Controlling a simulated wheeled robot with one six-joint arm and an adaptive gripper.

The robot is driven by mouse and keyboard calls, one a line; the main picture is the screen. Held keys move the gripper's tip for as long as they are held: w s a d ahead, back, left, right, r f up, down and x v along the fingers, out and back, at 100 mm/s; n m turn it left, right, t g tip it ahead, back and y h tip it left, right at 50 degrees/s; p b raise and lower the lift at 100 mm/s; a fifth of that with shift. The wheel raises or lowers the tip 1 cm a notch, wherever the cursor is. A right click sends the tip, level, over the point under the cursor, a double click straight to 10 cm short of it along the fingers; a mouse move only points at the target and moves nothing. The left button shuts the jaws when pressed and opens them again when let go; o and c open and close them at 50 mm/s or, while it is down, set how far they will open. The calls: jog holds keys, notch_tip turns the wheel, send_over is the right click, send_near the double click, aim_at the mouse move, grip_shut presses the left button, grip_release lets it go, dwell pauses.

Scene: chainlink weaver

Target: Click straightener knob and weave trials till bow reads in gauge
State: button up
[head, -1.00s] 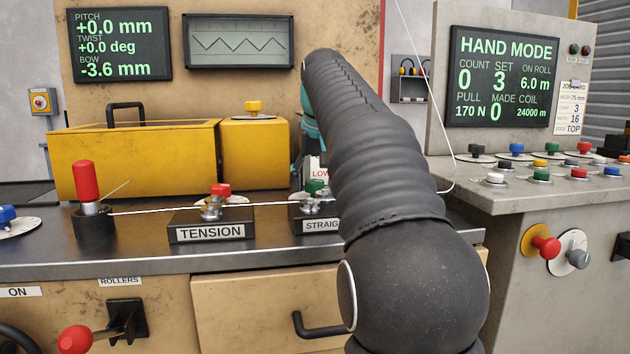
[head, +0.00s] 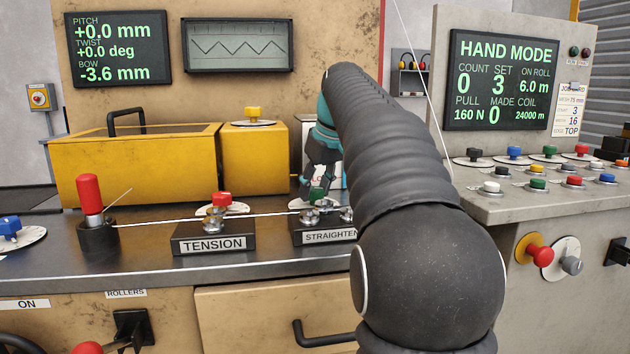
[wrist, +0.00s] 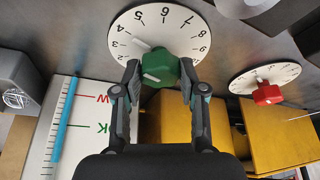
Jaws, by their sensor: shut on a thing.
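The green straightener knob (wrist: 160,68) sits on a white numbered dial (wrist: 180,25) in the wrist view. My gripper (wrist: 160,70) is shut on it, one finger on each side. In the head view the knob (head: 317,193) shows behind the STRAIGHTEN block (head: 328,237), and my arm hides part of the block. The readout (head: 118,50) gives pitch +0.0 mm, twist +0.0 deg and bow -3.6 mm. The other display (head: 500,80) reads HAND MODE, count 0, set 3, pull 160 N, made 0. A white gauge board (wrist: 85,130) has red and green marks and a blue pointer (wrist: 64,122).
The red tension knob (head: 222,198) stands left of the straightener. A wire (head: 160,222) runs past the red-handled post (head: 88,190) and both blocks. Yellow boxes (head: 130,165) stand behind. A console with several coloured buttons (head: 545,170) is at right.

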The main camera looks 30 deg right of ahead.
dwell(0.3)
jog(key=o, duration=1.1)
jog(key=v, duration=1.2)
